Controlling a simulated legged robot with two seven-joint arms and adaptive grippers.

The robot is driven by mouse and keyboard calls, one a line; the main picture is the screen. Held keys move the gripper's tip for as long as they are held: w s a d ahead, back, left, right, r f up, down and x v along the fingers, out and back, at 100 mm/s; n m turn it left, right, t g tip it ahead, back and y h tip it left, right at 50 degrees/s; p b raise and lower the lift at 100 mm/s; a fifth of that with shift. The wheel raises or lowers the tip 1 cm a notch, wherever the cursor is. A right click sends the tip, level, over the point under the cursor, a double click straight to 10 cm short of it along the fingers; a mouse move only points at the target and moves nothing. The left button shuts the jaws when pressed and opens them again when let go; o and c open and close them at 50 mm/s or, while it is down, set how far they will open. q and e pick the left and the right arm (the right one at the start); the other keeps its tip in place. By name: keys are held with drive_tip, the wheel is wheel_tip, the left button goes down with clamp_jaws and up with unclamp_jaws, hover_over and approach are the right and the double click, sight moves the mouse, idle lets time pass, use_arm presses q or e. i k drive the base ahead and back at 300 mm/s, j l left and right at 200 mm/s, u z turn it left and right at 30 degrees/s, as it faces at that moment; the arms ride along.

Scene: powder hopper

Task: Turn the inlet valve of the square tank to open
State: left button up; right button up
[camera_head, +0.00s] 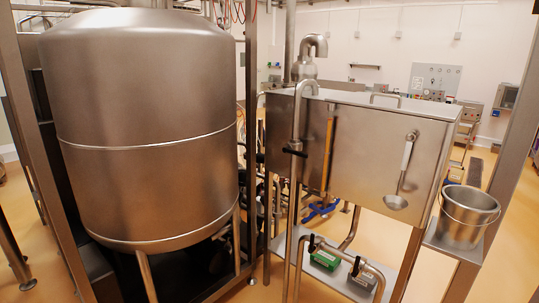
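The square tank (370,150) is a box of brushed steel right of the middle. A steel pipe (297,122) bends over near its top left edge and runs down its front left side. A valve with a black lever handle (294,152) sits on this pipe. The lever looks roughly level, across the pipe, tilted slightly. I cannot tell for sure that this is the inlet valve. Neither of my grippers is in view.
A large round tank (140,125) in a steel frame fills the left. A ladle (397,201) hangs on the square tank's front. A bucket (467,215) stands on a shelf at right. Lower pipes carry a blue handle (320,210) and black handles (312,243). Floor at lower right is clear.

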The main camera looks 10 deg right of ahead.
sight(285, 149)
drive_tip(key=i+j+u, duration=0.1)
drive_tip(key=i+u, duration=0.25)
drive_tip(key=i, duration=0.7)
